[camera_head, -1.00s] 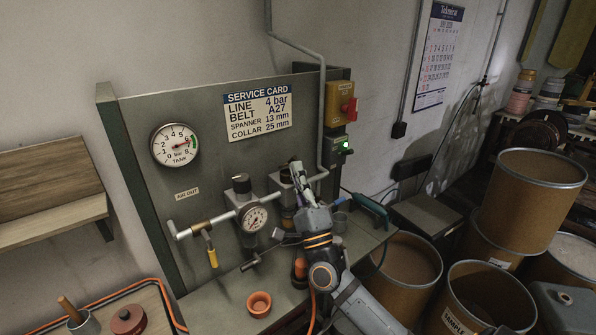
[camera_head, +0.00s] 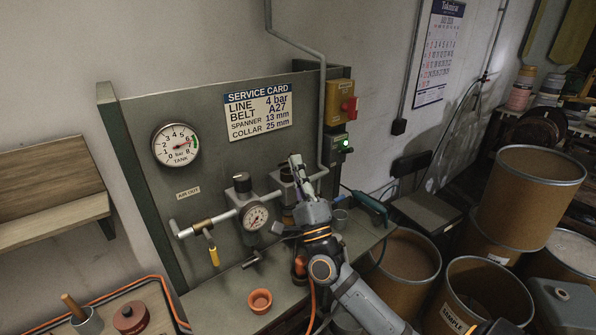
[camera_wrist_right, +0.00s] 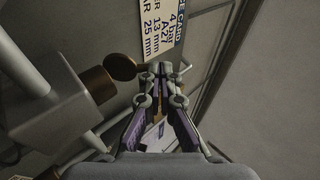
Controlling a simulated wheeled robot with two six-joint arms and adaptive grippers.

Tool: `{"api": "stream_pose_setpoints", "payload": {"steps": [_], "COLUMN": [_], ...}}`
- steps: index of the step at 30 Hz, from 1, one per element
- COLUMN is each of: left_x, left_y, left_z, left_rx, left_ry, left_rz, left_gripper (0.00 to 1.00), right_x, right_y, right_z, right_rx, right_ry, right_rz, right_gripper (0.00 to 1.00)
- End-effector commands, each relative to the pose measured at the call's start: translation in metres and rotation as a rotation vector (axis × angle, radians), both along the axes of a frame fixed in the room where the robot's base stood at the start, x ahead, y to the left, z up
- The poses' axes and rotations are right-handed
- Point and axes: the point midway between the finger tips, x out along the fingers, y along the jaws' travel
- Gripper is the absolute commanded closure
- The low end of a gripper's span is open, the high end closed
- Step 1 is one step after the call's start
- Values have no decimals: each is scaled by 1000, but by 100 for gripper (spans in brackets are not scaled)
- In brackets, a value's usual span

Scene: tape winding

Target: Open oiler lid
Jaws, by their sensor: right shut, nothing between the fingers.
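The oiler (camera_head: 287,175) hangs on the air line of the grey panel, right of the dial gauge. Its amber lower part (camera_head: 287,216) shows just left of my gripper. In the right wrist view, a brown round disc, which looks like its lid (camera_wrist_right: 122,67), stands face-on beside a short brass-brown neck (camera_wrist_right: 97,84). My right gripper (camera_head: 296,158) is shut and empty, pointing up in front of the oiler and partly hiding it. In the right wrist view its fingertips (camera_wrist_right: 161,70) are just right of the disc; contact cannot be told. My left gripper is not in view.
The air line carries a regulator (camera_head: 242,185) and a small gauge (camera_head: 254,217) to the left. A vertical pipe (camera_head: 323,120) and a red-knobbed yellow switch box (camera_head: 340,103) are at the right. Brown drums (camera_head: 482,295) crowd the right.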

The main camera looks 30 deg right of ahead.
Motion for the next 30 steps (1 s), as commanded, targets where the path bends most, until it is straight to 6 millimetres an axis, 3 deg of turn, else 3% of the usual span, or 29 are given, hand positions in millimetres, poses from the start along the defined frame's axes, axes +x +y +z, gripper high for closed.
{"api": "stream_pose_setpoints", "payload": {"steps": [15,30], "left_x": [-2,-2], "left_y": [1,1], "left_z": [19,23], "left_rx": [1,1], "left_ry": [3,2], "left_rz": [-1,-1], "left_gripper": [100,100], "right_x": [13,22], "right_y": [1,2], "right_z": [27,36], "right_rx": [1,0], "right_ry": [-2,-1], "right_rz": [-1,0], "right_gripper": [100,100]}}
